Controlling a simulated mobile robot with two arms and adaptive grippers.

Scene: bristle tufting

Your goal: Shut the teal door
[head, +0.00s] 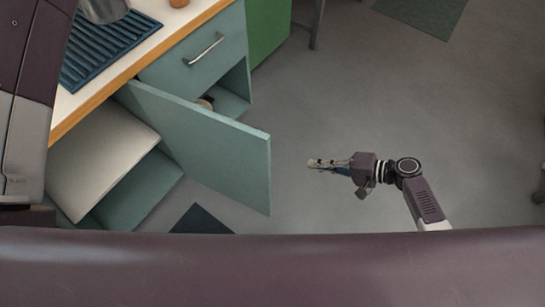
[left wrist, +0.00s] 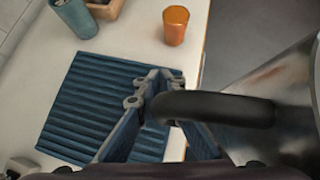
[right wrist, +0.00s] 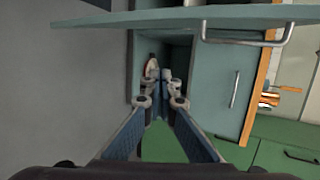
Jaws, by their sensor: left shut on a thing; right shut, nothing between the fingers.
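The teal door (head: 215,150) stands wide open, swung out from the cabinet under the counter. In the right wrist view the door (right wrist: 165,20) is nearly edge-on across the top, with its bar handle (right wrist: 245,40) on the side facing the drawer. My right gripper (head: 314,163) is shut and empty, a short way to the right of the door's free edge and apart from it. My left gripper (left wrist: 150,85) shows in the left wrist view, shut on the black handle (left wrist: 215,108) of a metal pot (left wrist: 280,88). The left gripper is hidden in the head view.
A teal drawer (head: 180,72) with a bar handle is shut above the open compartment, where a small item (head: 205,103) sits. A blue ribbed mat (head: 110,45) and an orange cup (left wrist: 175,25) are on the counter. A dark mat (head: 200,220) lies on open grey floor.

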